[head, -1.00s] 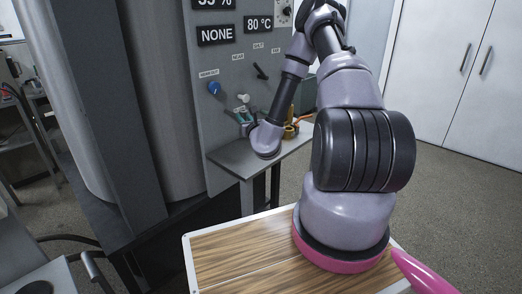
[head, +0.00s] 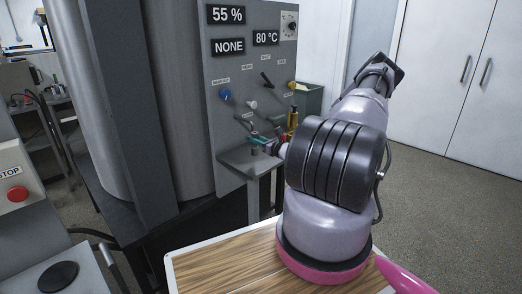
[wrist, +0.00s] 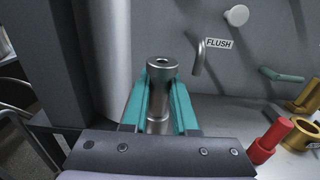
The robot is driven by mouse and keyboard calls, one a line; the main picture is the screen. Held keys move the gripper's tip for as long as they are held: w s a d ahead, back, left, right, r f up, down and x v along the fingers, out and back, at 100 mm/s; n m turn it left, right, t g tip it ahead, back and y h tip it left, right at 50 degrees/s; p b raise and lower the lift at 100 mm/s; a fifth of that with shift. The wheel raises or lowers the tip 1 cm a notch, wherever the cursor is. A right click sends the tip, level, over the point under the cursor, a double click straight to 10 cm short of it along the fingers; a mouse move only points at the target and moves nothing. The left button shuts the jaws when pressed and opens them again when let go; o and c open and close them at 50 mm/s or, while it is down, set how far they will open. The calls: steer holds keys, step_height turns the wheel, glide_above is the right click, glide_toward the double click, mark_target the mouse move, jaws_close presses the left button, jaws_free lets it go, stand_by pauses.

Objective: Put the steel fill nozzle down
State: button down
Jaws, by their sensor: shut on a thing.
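The steel fill nozzle (wrist: 161,72) is a grey metal cylinder with a wider collar and a hole in its end. In the wrist view it stands between the two teal fingers of my gripper (wrist: 160,98), which are shut on it. Its lower part is hidden by the gripper body. In the head view my gripper (head: 263,143) is over the small grey shelf (head: 242,162) of the machine panel. The nozzle is too small to make out there, and I cannot tell whether it touches the shelf.
In the wrist view a red-topped piece (wrist: 268,142) and a brass ring-shaped piece (wrist: 301,134) are to the right of the gripper. A bent pipe (wrist: 199,56) sticks out of the panel by the FLUSH label. A teal handle (wrist: 282,75) is farther right.

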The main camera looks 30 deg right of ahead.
mark_target(255, 150)
steer(key=shift+f, duration=2.85)
steer(key=shift+f, duration=0.15)
steer(key=c, duration=0.7)
jaws_free()
